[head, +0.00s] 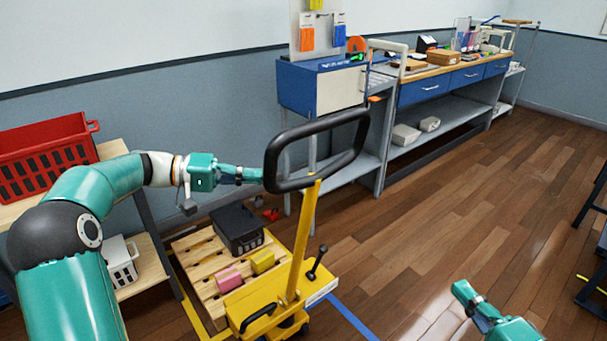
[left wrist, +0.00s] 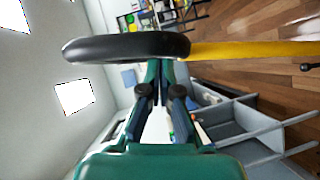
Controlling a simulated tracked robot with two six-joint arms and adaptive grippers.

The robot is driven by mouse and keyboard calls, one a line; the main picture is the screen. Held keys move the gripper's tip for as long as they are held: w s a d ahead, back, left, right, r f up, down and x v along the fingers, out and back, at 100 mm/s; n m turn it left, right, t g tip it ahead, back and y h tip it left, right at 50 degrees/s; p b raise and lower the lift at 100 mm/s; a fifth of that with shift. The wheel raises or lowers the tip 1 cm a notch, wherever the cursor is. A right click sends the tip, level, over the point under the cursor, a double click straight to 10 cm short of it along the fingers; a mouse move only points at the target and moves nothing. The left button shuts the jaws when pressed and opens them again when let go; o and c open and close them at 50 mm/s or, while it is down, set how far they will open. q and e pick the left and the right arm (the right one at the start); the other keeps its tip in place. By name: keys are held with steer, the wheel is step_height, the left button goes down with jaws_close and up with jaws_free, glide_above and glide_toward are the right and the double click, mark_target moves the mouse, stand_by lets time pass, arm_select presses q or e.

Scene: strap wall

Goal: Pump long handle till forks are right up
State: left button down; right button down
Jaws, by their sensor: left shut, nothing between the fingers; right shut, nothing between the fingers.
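A yellow pallet jack (head: 268,302) stands at the lower middle of the head view, with a long yellow handle (head: 301,235) ending in a black loop grip (head: 345,164). The handle stands nearly upright, tilted slightly. My left gripper (head: 258,175) is shut and empty, its tips at the left side of the loop. In the left wrist view the black loop (left wrist: 125,47) crosses just beyond the fingertips (left wrist: 160,68); I cannot tell whether they touch. My right gripper (head: 463,291) is shut and empty over the floor, apart from the jack. The forks are hidden under the wooden pallet.
A wooden pallet (head: 197,267) carries a black case (head: 237,228), a pink block (head: 229,280) and a yellow block (head: 262,262). A red crate (head: 45,150) sits on a shelf at left. A workbench (head: 430,85) lines the wall.

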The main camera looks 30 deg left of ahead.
arm_select(q)
steer(key=shift+d, duration=0.15)
steer(key=shift+m, duration=0.3)
steer(key=d, duration=0.1)
steer(key=s+d, duration=0.1)
steer(key=d+f, duration=0.1)
steer(key=shift+s+d, duration=0.2)
steer(key=shift+d, duration=0.15)
arm_select(e)
steer(key=c, duration=1.8)
jaws_free()
steer(key=o, duration=0.9)
